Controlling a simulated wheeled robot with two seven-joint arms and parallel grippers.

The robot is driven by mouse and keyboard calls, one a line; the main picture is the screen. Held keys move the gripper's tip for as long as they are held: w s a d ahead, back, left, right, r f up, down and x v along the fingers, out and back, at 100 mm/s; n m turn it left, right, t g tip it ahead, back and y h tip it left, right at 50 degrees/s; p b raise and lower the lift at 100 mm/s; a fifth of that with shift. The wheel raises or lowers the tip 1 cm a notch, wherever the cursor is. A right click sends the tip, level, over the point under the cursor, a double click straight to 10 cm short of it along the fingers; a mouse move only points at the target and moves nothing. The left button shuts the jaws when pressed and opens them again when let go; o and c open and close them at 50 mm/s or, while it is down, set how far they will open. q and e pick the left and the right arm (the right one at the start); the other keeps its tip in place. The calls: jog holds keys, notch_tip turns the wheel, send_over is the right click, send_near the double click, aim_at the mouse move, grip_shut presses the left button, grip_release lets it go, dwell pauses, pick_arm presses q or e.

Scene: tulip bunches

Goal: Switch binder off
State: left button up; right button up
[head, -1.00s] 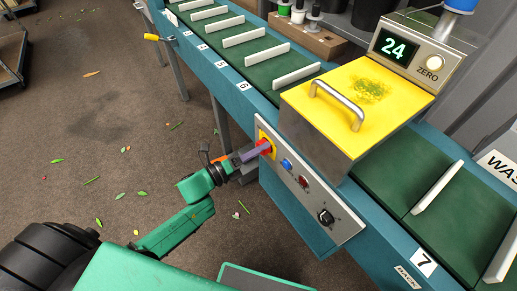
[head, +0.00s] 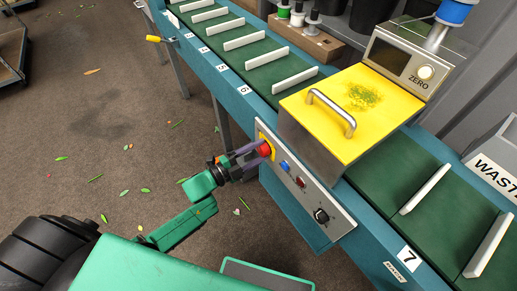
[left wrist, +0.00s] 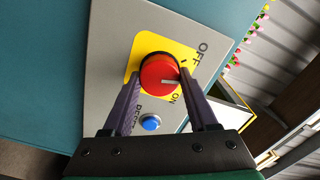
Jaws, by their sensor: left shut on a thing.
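The binder's main switch is a red knob (head: 265,149) on a yellow plate, on the grey control panel (head: 335,217) at the side of the belt. In the left wrist view the red knob (left wrist: 158,72) has a white mark at its lower right, near the printed ON and OFF labels; I cannot tell exactly which it points to. My left gripper (head: 257,152) is shut on the knob, one finger on each side. The scale display (head: 390,58) above the yellow cover is dark. My right gripper is not in view.
On the panel are a blue RESET button (head: 285,167), a red button (head: 301,182) and a black dial (head: 321,215). The yellow cover (head: 350,112) stands over the green belt (head: 240,62) with white slats. A waste bin (head: 492,170) stands at right.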

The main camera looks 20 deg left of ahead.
pick_arm(q)
jog(key=n+p, duration=0.1)
jog(key=n, duration=0.2)
jog(key=shift+n, duration=0.3)
jog(key=shift+n+p, duration=0.4)
jog(key=shift+n, duration=0.8)
jog(key=o, duration=1.4)
jog(key=shift+a, duration=0.1)
jog(key=v, duration=1.4)
jog(key=shift+s+a, duration=0.15)
jog(key=shift+s, duration=0.1)
